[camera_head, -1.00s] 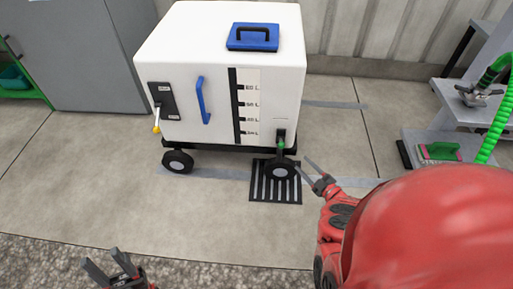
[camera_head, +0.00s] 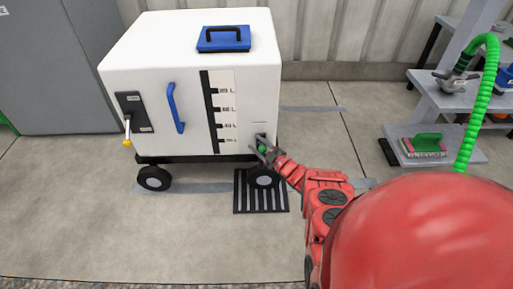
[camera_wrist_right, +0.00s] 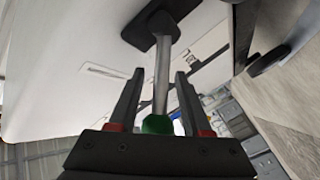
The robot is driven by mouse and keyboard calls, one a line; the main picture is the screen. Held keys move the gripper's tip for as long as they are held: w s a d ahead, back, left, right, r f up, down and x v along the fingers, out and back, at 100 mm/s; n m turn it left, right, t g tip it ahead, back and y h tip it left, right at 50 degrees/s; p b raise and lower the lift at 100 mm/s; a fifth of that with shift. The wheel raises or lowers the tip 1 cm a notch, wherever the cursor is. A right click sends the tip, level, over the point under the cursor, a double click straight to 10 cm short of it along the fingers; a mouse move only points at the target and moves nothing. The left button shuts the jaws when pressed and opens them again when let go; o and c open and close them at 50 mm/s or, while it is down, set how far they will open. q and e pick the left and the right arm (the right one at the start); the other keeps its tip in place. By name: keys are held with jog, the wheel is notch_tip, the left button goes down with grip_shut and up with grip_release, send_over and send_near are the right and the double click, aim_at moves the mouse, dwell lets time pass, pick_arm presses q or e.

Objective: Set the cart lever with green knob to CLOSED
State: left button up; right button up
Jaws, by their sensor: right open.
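The white cart (camera_head: 190,60) stands on the floor ahead. Its lever with the green knob (camera_head: 261,149) is low at the right end of its front face. In the right wrist view the lever's grey rod runs from a dark mount (camera_wrist_right: 160,27) to the green knob (camera_wrist_right: 157,124). My right gripper (camera_head: 265,148) is open at the lever. In the right wrist view its two fingers (camera_wrist_right: 157,85) stand on either side of the rod, with visible gaps. Labels (camera_wrist_right: 208,42) near the mount are too small to read. My left gripper is out of view.
A second lever with a yellow knob (camera_head: 127,142) is on the cart's left side. A floor grate (camera_head: 261,196) lies under the right wheel. A green hose (camera_head: 475,110) hangs by a grey shelf (camera_head: 450,102) at right.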

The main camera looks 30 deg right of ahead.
jog(key=shift+w, duration=0.2)
jog(key=shift+c, duration=0.3)
grip_shut()
jog(key=shift+a, duration=0.25)
dwell(0.9)
